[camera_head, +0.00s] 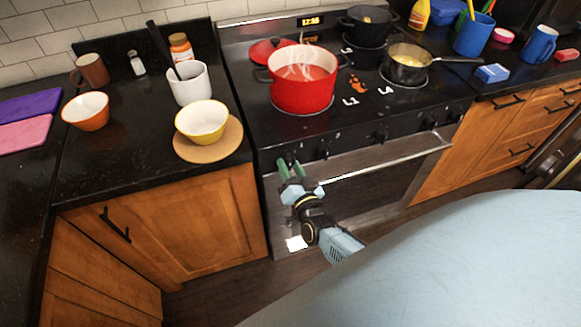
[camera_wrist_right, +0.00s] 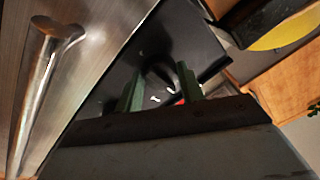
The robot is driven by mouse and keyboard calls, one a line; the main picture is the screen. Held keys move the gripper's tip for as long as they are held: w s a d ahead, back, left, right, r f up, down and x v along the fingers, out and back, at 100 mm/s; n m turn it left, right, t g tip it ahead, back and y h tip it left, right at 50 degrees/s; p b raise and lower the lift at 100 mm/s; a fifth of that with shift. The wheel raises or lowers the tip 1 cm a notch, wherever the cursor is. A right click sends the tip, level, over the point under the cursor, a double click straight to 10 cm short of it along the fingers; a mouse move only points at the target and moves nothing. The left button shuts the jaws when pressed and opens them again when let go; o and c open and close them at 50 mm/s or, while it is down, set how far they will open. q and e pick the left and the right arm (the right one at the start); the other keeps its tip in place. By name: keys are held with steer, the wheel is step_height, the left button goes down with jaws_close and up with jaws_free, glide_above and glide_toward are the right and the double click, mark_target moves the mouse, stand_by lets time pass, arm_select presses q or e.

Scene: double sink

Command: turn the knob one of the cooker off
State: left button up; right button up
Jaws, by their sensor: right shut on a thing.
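The cooker (camera_head: 350,118) has a black front panel with a row of black knobs. My right gripper (camera_head: 290,168) is at the left end of this panel, its green fingers against it. In the right wrist view, the fingers (camera_wrist_right: 160,90) stand either side of a black knob (camera_wrist_right: 163,74), shut on it. The knob is mostly hidden by the gripper in the head view, and its exact angle cannot be told. Another knob (camera_head: 322,152) is just to the right. My left gripper is not in view.
A steaming red pot (camera_head: 303,90) stands on the front left burner. A pan (camera_head: 408,66) and a black pot (camera_head: 365,28) stand on other burners. The oven handle (camera_head: 385,155) runs below the knobs, close to my gripper. A yellow bowl (camera_head: 202,122) is on the left counter.

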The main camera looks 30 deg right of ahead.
stand_by(0.3)
steer(key=o, duration=1)
steer(key=shift+c, duration=0.2)
steer(key=shift+s, duration=0.1)
steer(key=r+v, duration=0.1)
steer(key=v, duration=1.2)
steer(key=shift+f, duration=0.55)
steer(key=shift+s+a, duration=0.1)
